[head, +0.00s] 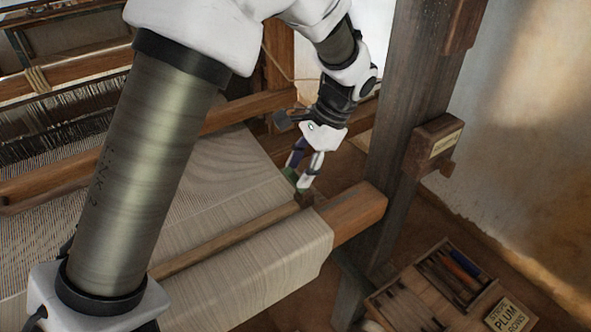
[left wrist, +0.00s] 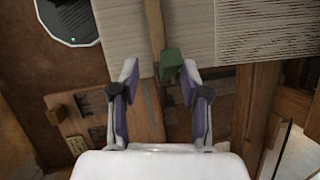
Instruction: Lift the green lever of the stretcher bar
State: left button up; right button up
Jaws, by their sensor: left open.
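The stretcher bar (head: 235,236) is a long thin wooden strip lying across the pale woven cloth, and its end also shows in the left wrist view (left wrist: 155,28). The green lever (left wrist: 171,61) is a small block at the end of the bar. In the head view the lever (head: 290,175) is partly hidden by my fingers. My left gripper (head: 297,184) is open at the lever. In the left wrist view its fingertips (left wrist: 160,72) stand on both sides of the lever, which is closer to the right finger. I cannot tell whether they touch it. My right gripper is not in view.
Cloth (head: 265,275) wraps over the front beam (head: 356,211). A thick wooden post (head: 412,90) with a labelled block (head: 435,145) stands right of my gripper.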

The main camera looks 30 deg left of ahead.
aim_at(291, 181)
pick_arm(q)
jog(key=f, duration=0.1)
jog(key=a+f, duration=0.2)
jog(key=shift+w+f, duration=0.15)
jog(key=shift+f, duration=0.25)
jog(key=shift+w+a+f, duration=0.1)
jog(key=shift+w+f, duration=0.05)
jog(key=shift+w, duration=0.05)
jog(key=shift+s, duration=0.1)
jog(key=shift+s+d+r, duration=0.2)
jog(key=shift+d+r, duration=0.05)
jog(key=shift+d, duration=0.05)
jog(key=c, duration=0.3)
jog(key=shift+s+d+r, duration=0.1)
jog(key=shift+s, duration=0.1)
grip_shut()
jog(key=shift+f, duration=0.2)
jog(key=shift+s+a+f+t+h, duration=0.15)
jog(key=shift+s+a+t+h, duration=0.2)
jog(key=shift+t, duration=0.25)
jog(key=shift+d, duration=0.15)
